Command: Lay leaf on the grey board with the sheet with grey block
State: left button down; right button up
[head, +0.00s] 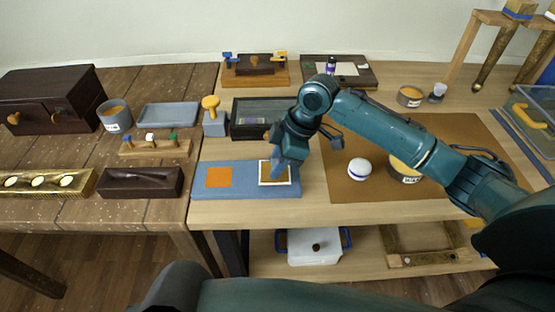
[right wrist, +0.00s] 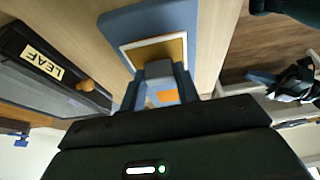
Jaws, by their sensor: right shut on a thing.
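The grey-blue board (head: 240,191) lies near the table's front edge. It bears an orange square (head: 219,177) on its left and a gold-brown square with a white border (head: 283,181) on its right. In the right wrist view the bordered square (right wrist: 178,48) lies just beside my fingers. My right gripper (head: 277,168) is low over that square, shut on a grey block (right wrist: 158,70). The block hides part of the square, and I cannot tell whether it touches it. A dark case labelled LEAF (right wrist: 42,62) stands behind the board. My left gripper is not in view.
The case with a glass lid (head: 262,117) and a yellow-knobbed tool (head: 211,109) stand behind the board. A dark tray (head: 140,183) lies to the left.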

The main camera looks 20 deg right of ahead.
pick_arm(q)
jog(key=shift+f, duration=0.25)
pick_arm(e)
jog(key=shift+f, duration=0.15)
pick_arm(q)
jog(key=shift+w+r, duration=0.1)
pick_arm(e)
jog(key=shift+f, duration=0.45)
jog(key=shift+f, duration=0.1)
dwell(0.7)
